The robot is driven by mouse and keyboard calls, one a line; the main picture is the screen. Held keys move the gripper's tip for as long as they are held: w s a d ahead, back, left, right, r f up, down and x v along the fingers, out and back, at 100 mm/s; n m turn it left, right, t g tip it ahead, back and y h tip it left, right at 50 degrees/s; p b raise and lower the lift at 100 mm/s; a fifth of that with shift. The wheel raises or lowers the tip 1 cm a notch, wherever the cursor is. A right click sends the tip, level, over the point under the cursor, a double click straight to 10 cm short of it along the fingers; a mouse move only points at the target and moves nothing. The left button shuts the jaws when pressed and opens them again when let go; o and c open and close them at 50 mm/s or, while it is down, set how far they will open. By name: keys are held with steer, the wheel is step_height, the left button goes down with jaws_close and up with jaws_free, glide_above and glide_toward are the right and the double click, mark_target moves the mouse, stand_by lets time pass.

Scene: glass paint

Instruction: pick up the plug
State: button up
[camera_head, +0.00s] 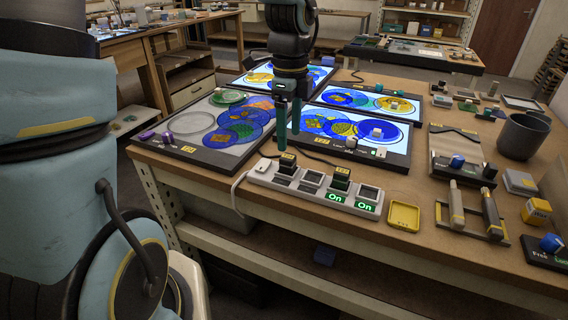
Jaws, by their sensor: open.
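A white power strip (262,172) lies along the front of the workbench. A black plug with a yellow label (287,162) sits in it toward its left end. A second dark plug (341,178) sits farther right on the strip. The frames do not show which plug the task means. My gripper (289,142) points down with its two teal fingers apart and nothing visible between them. In the picture its fingertips are just above the left plug. I cannot tell whether they touch it.
Glowing panels with coloured glass discs (366,130) lie behind the strip, and a dimmer panel (190,122) lies left. A yellow tray (404,216) sits right of the strip. A white cable (237,190) hangs over the front edge.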

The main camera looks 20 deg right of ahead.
mark_target(288, 156)
steer(key=shift+s+a+f+p, duration=0.1)
steer(key=shift+f+p, duration=0.2)
steer(key=shift+f, duration=1.5)
steer(key=shift+s+a+f+p, duration=0.1)
steer(key=shift+f+p, duration=0.15)
steer(key=shift+f, duration=1.5)
steer(key=shift+c, duration=0.2)
jaws_close()
